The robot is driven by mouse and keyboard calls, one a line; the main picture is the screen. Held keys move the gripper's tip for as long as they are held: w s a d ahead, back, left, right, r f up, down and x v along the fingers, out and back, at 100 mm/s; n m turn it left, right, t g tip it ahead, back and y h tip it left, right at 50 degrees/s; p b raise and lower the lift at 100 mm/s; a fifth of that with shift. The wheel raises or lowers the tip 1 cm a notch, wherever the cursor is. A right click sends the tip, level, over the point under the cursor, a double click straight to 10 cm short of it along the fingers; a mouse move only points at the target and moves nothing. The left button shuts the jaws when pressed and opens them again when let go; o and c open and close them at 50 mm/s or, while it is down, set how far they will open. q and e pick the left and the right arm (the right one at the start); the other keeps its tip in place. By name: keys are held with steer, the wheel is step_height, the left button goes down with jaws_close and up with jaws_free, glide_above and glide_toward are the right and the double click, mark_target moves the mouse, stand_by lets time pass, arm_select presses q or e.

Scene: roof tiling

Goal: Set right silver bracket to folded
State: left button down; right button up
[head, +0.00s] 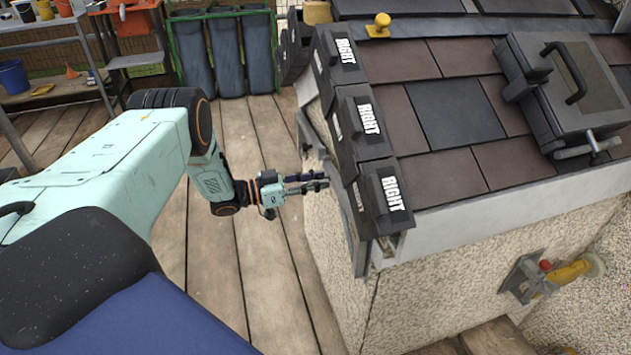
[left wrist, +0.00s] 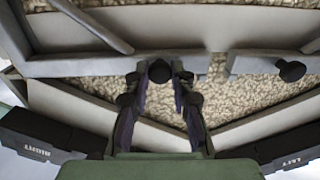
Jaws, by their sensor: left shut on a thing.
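My left gripper (head: 320,181) reaches in from the left beside the gable end of the small roof, below the tiles marked RIGHT. In the left wrist view, its two dark fingers come up on either side of a black knob (left wrist: 160,71) on a silver-grey bar (left wrist: 90,66) and appear shut on it. The bar runs across under the roof edge; I take it for part of the silver bracket. A second black knob (left wrist: 290,71) sits farther right on a grey piece. In the head view the held part is mostly hidden by the roof edge. My right gripper is out of view.
Black edge tiles (head: 368,118) marked RIGHT line the roof's left edge. A dark case (head: 568,92) and a yellow knob-like piece (head: 379,26) lie on the roof. A yellow-handled tool (head: 570,271) hangs on the wall. The plank deck (head: 262,140) is clear.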

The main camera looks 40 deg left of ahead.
arm_select(q)
steer(key=shift+w, duration=0.1)
stand_by(0.5)
steer(key=c, duration=1.1)
jaws_free()
steer(key=shift+d, duration=0.1)
steer(key=shift+c, duration=0.2)
steer(key=v, duration=1.2)
